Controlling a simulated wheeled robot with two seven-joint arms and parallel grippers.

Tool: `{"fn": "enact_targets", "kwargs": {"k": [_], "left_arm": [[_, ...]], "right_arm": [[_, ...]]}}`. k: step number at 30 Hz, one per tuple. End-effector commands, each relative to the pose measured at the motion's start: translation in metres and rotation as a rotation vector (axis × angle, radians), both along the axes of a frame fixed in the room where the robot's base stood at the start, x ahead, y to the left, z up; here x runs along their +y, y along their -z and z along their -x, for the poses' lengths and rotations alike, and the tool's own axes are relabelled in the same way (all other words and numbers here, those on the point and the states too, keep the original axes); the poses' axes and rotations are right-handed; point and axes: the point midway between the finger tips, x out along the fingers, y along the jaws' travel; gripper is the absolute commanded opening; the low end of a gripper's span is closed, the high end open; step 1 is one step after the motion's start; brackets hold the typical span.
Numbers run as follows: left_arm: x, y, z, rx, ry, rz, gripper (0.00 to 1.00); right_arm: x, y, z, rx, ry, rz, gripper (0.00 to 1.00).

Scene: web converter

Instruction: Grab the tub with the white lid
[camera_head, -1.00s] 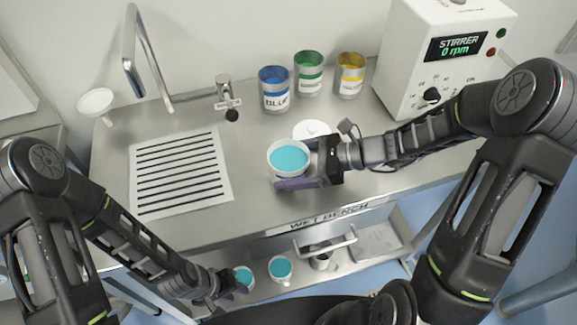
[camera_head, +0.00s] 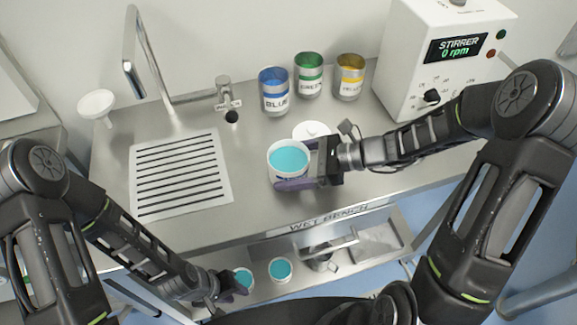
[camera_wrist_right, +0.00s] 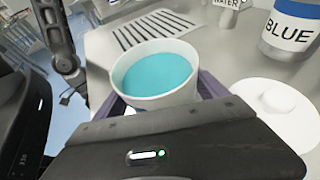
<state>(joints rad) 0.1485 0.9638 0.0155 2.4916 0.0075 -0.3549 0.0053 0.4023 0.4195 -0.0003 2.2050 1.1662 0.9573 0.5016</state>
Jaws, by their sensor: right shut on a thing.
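A white tub (camera_head: 289,172) with teal contents and an open top is at the front of the bench. My right gripper (camera_head: 300,182) is shut on it from the right, its purple fingers around its sides. The tub looks upright and also shows in the right wrist view (camera_wrist_right: 160,97) between the fingers. Whether its base touches the bench is hidden. A round white lid (camera_head: 310,129) with a knob lies on the bench just behind the tub; it also shows in the right wrist view (camera_wrist_right: 278,112). My left gripper (camera_head: 228,284) is low at the left; its fingers are unclear.
Blue (camera_head: 274,94), green (camera_head: 309,77) and yellow (camera_head: 350,78) cans stand behind. The stirrer (camera_head: 415,70) is at back right. A slotted drain plate (camera_head: 180,175) lies at left. Teal-filled containers (camera_head: 280,270) sit on the lower shelf near my left gripper.

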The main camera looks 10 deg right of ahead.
Motion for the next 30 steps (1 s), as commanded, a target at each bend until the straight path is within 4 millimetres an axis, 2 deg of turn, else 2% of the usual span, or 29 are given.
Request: {"fn": "enact_targets", "kwargs": {"k": [5, 12, 17, 21, 30], "left_arm": [[0.000, 0.001, 0.000, 0.000, 0.000, 0.000, 0.32], [0.000, 0.002, 0.000, -0.001, 0.001, 0.001, 0.32], [0.000, 0.003, -0.001, -0.001, 0.001, 0.001, 0.32], [0.000, 0.003, -0.001, -0.001, 0.001, 0.001, 0.32], [0.000, 0.003, -0.001, -0.001, 0.001, 0.001, 0.32]], "right_arm": [[0.000, -0.020, -0.001, -0.007, 0.000, 0.000, 0.13], [0.000, -0.067, -0.001, -0.008, -0.001, 0.001, 0.13], [0.000, -0.091, 0.000, -0.006, -0.001, 0.000, 0.13], [0.000, -0.098, 0.000, -0.002, -0.001, -0.001, 0.13], [0.000, -0.099, 0.000, -0.002, 0.000, -0.002, 0.13]]}}
